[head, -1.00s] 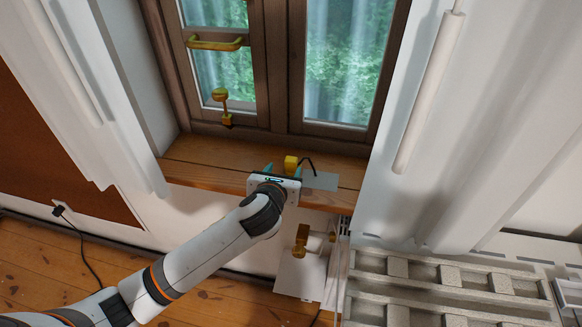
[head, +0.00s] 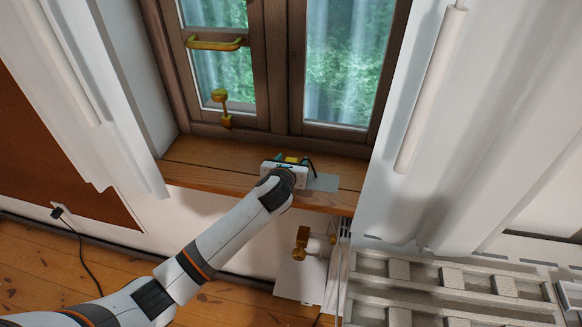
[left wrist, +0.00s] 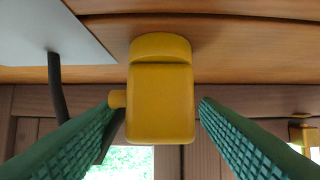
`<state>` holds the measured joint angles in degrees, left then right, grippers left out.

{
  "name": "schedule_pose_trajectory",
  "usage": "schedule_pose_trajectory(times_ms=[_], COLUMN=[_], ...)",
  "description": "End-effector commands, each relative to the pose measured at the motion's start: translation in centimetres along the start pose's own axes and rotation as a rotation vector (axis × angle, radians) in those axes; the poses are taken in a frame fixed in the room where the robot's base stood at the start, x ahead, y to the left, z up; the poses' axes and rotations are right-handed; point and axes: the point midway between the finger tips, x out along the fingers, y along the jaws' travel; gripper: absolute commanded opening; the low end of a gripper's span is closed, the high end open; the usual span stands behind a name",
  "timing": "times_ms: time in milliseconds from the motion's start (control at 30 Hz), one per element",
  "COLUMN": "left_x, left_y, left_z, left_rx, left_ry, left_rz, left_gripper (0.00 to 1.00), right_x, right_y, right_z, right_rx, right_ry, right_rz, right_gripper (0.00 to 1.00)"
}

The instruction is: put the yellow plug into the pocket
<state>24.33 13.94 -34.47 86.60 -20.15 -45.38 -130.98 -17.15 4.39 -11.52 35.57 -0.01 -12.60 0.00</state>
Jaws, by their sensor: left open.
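The yellow plug (head: 291,159) is at the wooden window sill, mostly hidden behind my left gripper in the head view. My left gripper (left wrist: 157,112) is open, with one green ridged finger on each side of the plug. The left finger is close to the knob; whether it touches is unclear. The right finger shows a narrow gap. I cannot single out the pocket. My right gripper is not in view.
A pale grey plate (head: 324,182) lies on the sill (head: 212,178), with a dark bent rod (head: 312,167) beside the plug. A grey compartmented tray (head: 448,270) is at lower right. Curtains flank the window. The sill's left part is clear.

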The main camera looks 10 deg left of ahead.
Motion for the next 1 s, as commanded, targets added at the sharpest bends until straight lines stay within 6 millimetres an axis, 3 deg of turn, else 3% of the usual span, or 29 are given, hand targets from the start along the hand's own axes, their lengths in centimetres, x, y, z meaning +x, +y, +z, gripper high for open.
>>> schedule_pose_trajectory(times_ms=[33, 300, 367, 667, 1000], left_x=[0.0, 0.0, 0.0, -0.4, -2.9], left_y=[0.0, 0.0, 0.0, 0.0, -0.1], left_z=[0.0, 0.0, 0.0, -1.1, -7.2], left_rx=[0.0, 0.0, 0.0, 0.002, 0.002], left_ry=[0.0, 0.0, 0.0, 0.004, 0.005], left_rz=[0.0, 0.0, 0.0, 0.0, 0.0], left_gripper=[0.55, 0.11, 0.04, 0.04, 0.04], right_x=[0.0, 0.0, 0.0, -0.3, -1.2], right_y=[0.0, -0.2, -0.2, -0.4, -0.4], right_z=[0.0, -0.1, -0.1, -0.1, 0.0], right_rx=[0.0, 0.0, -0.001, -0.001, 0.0], right_ry=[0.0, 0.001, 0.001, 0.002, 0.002], right_rz=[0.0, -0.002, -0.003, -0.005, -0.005], right_gripper=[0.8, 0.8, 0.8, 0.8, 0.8])
